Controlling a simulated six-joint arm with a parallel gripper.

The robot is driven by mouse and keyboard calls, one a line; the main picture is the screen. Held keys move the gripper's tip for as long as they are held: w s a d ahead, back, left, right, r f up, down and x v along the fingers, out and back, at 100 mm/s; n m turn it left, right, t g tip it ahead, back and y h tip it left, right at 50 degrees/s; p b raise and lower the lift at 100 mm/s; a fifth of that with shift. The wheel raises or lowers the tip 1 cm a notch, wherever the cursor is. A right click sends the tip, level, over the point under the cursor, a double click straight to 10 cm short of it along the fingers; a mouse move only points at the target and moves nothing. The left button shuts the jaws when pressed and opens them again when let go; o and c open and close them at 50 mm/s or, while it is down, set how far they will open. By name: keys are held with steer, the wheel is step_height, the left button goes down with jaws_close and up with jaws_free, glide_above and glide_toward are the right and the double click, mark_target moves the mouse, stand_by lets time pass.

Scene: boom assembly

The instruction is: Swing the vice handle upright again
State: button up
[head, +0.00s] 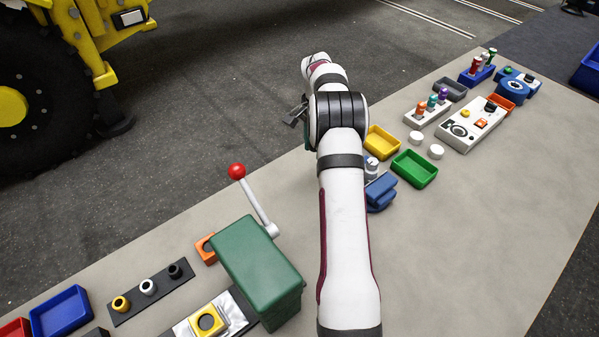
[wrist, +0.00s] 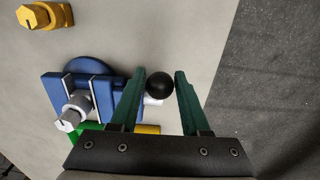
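The blue vice (head: 381,191) stands on the bench just right of my arm in the head view, partly hidden by the arm. In the wrist view the vice (wrist: 68,92) is at left, with a grey screw part and a pale hex end. The vice handle's black ball knob (wrist: 159,85) shows between my fingertips, with a short pale rod behind it. My gripper (wrist: 160,78) has two green fingers, one on each side of the ball. They look open; I cannot tell whether either touches it. The head view does not show the fingers clearly.
A yellow tray (head: 382,142) and a green tray (head: 414,169) sit close to the vice. A green box (head: 258,265) with a red-knobbed lever (head: 237,171) stands left of my arm. A yellow bolt-like part (wrist: 45,16) lies beyond the vice.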

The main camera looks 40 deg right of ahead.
steer(key=c, duration=0.5)
steer(key=shift+d+r, duration=0.8)
steer(key=shift+d, duration=0.3)
steer(key=shift+d+r, duration=0.25)
steer(key=shift+d, duration=0.25)
steer(key=shift+d+r, duration=0.25)
steer(key=shift+d, duration=0.25)
steer(key=o, duration=0.7)
